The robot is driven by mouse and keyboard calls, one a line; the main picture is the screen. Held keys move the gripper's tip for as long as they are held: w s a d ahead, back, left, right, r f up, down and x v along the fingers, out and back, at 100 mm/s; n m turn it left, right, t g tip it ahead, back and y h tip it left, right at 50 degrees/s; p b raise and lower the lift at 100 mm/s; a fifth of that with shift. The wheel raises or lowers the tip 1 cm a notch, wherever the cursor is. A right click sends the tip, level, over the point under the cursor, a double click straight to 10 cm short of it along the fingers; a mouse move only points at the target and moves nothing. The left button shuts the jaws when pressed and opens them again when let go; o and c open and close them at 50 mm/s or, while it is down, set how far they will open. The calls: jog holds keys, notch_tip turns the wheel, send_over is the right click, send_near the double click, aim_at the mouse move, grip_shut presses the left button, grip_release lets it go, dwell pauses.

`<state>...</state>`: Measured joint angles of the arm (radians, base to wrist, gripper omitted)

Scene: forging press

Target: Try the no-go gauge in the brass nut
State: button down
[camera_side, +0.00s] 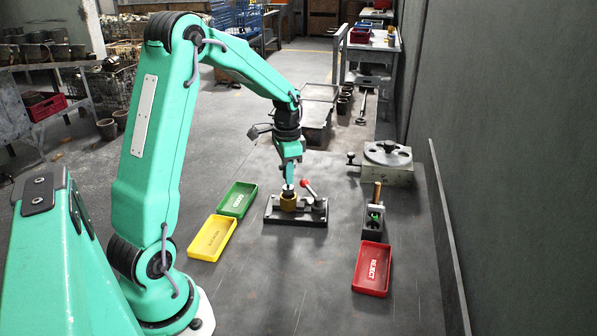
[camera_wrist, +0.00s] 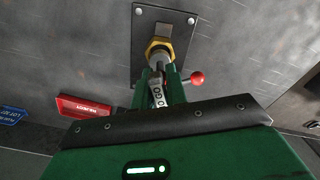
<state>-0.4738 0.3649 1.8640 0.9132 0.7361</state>
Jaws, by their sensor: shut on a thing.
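My gripper (camera_wrist: 160,78) is shut on the no-go gauge (camera_wrist: 157,92), whose handle with NO GO lettering shows between the green fingers in the wrist view. The gauge's steel end points at the brass nut (camera_wrist: 158,45). In the side view my gripper (camera_side: 289,181) is directly above the brass nut (camera_side: 288,204), with the gauge upright between them.
A green tray (camera_side: 237,198) and a yellow tray (camera_side: 212,238) lie left of the fixture. A red REJECT tray (camera_side: 372,268) lies right, with a gauge stand (camera_side: 372,226) behind it. A blue tray (camera_wrist: 12,115) shows in the wrist view. A round-topped block (camera_side: 387,160) stands back right.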

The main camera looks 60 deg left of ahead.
aim_at(288, 187)
jog(key=shift+f, duration=1.55)
dwell(1.1)
jog(key=shift+r, duration=1.75)
dwell(1.0)
jog(key=shift+r, duration=1.95)
jog(key=shift+w+d, duration=0.1)
